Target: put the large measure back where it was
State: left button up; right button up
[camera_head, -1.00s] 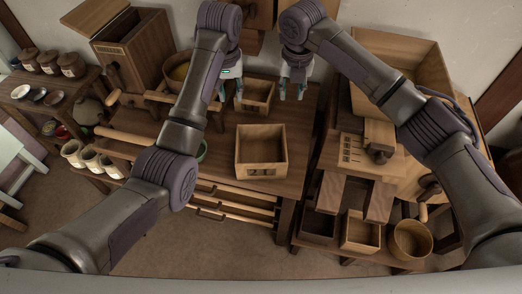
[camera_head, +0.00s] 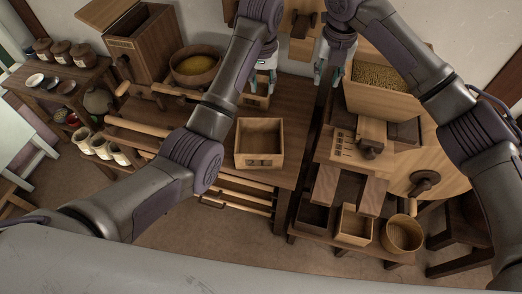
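A larger square open wooden box (camera_head: 259,157), apparently the large measure, stands upright and looks empty on the dark wooden bench. It has dark marks on its front. A smaller wooden box (camera_head: 258,101) stands behind it, partly hidden by my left arm. My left gripper (camera_head: 262,76) is above the back of the bench, close over the smaller box; its fingers look apart, though my arm hides part of them. My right gripper (camera_head: 328,75) is open and empty near the back right corner of the bench. Neither gripper touches the larger box.
A bowl of yellow contents (camera_head: 193,67) and a tall wooden bin (camera_head: 130,45) stand at the left. A grain-filled box (camera_head: 377,80) stands at the right above a wooden machine (camera_head: 366,138). Small boxes and a round tub (camera_head: 402,236) sit below. The bench's front right is clear.

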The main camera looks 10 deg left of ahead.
notch_tip(320, 180, up, 7)
jog(key=s, duration=0.1)
